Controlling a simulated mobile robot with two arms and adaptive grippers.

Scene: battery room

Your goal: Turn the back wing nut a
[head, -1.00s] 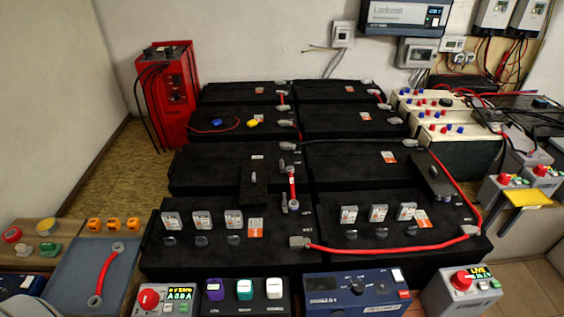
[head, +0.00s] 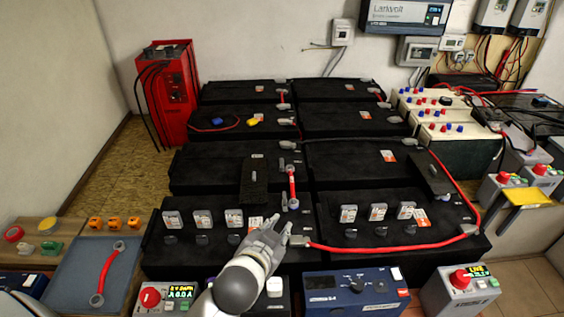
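A short red link (head: 292,184) stands between the middle and front battery rows in the head view. Its back end lies near grey terminal fittings (head: 288,146), and its front end is at a grey fitting (head: 294,204). The wing nuts are too small to tell apart for certain. My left gripper (head: 283,225) is over the front left battery, in front of the short link's front end and beside the long red cable's left lug (head: 299,241). Its fingers look apart, with nothing seen between them. My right gripper is not in view.
Black batteries (head: 220,160) fill the middle. A long red cable (head: 390,247) crosses the front right battery. Control boxes (head: 352,287) line the front edge. A blue mat (head: 75,262) with a loose red cable (head: 107,270) lies at left. A red charger (head: 168,90) stands at back left.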

